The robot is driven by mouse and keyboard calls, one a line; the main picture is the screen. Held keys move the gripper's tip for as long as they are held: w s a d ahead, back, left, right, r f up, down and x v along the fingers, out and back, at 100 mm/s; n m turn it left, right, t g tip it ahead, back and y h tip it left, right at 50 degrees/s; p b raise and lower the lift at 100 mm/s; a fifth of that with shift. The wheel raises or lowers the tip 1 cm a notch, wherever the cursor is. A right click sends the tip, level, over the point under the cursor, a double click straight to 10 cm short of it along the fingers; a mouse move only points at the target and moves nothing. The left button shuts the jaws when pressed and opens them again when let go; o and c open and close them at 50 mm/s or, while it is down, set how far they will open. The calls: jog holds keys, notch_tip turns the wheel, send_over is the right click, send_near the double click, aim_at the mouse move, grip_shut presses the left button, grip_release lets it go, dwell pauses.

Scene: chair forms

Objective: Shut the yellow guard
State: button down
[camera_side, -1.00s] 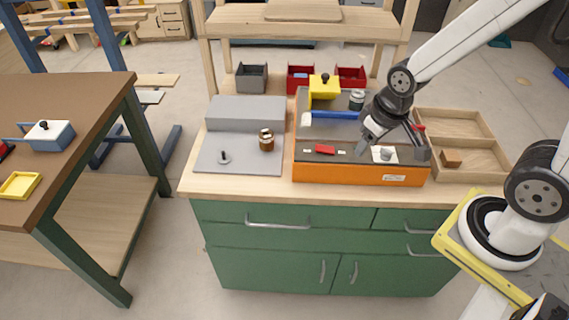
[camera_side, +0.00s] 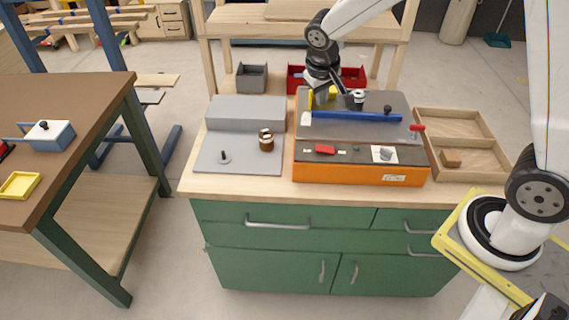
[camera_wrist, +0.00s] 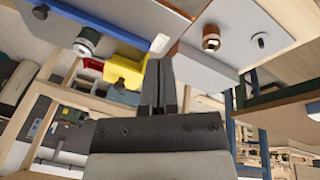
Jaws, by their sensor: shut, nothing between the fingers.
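The yellow guard (camera_side: 309,99) is on the top of the orange-fronted machine (camera_side: 350,174), at its back left. In the side view my gripper hides most of it. In the wrist view the yellow guard (camera_wrist: 124,72) shows as a raised yellow block just left of my fingertips. My gripper (camera_side: 336,97) is at the guard, with its fingers pointing down toward the machine. Its fingers (camera_wrist: 159,64) are shut together with nothing between them. I cannot tell whether they touch the guard.
A blue bar (camera_side: 350,116) crosses the machine top in front of the guard. A round grey-lidded part (camera_side: 358,97) stands close to the right of my gripper. A red-handled lever (camera_side: 417,128) is at the right edge. Red bins (camera_side: 353,76) stand behind.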

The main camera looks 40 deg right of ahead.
jog(key=w+d+r+m+h, duration=0.2)
jog(key=w+r+m+h, duration=0.1)
jog(key=w, duration=1)
jog(key=shift+w+d+m+h, duration=0.15)
jog(key=shift+w+m+h, duration=0.25)
jog(key=shift+m+h, duration=0.35)
jog(key=shift+s+d+f, duration=0.1)
jog(key=shift+d+f, duration=1.25)
jog(key=shift+d, duration=0.2)
jog(key=shift+s+d+f, duration=0.15)
jog(key=shift+d+f, duration=1.15)
jog(key=shift+d, duration=0.3)
jog(key=shift+s+d+f, duration=0.1)
jog(key=shift+d+f, duration=1.25)
jog(key=shift+d, duration=0.2)
